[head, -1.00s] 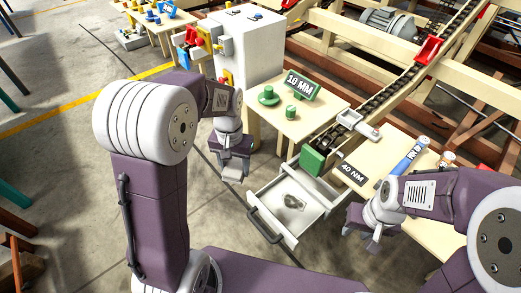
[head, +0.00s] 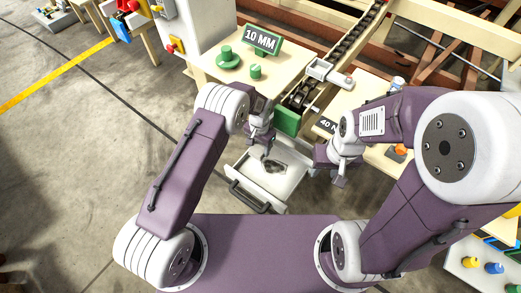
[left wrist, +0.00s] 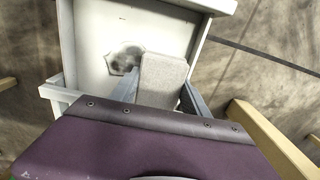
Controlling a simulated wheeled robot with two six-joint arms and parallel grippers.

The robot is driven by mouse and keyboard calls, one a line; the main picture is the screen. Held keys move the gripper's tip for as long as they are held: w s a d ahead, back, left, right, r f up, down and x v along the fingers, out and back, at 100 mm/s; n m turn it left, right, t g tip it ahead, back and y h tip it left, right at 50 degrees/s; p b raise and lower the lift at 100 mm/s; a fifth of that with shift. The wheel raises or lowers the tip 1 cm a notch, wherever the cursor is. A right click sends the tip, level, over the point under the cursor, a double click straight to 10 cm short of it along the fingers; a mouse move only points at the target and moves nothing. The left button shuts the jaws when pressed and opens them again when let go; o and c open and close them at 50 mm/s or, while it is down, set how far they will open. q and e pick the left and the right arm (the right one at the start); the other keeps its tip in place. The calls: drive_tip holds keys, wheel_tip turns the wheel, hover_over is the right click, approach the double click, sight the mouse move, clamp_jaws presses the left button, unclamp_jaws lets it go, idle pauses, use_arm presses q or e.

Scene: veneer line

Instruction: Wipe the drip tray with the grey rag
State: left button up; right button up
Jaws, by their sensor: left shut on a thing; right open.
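The drip tray (head: 287,187) is a white, open, drawer-like tray with a dark handle at its front. A dark grey stain (left wrist: 126,59) marks its floor and also shows in the head view (head: 277,165). My left gripper (head: 268,150) is over the tray. In the left wrist view it is shut on the grey rag (left wrist: 163,76), a flat, light grey pad between the fingers that overlaps the stain's edge in the picture. I cannot tell whether the rag touches the tray. My right gripper (head: 340,179) is open and empty, right of the tray.
A green block (head: 287,121) and a chain conveyor (head: 318,82) stand behind the tray. A table with a 10 MM sign (head: 262,39) and green parts is at the back. A right-hand table holds a 40 MM sign (head: 327,125). Open floor lies to the left.

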use_arm(q)
drive_tip(key=shift+d+f, duration=0.25)
drive_tip(key=shift+f, duration=0.2)
wheel_tip(320, 180, down, 6)
drive_tip(key=b, duration=0.5)
drive_tip(key=shift+r, duration=0.1)
drive_tip(key=shift+s+f+b, duration=0.1)
drive_tip(key=shift+f+b, duration=0.65)
drive_tip(key=shift+f, duration=0.35)
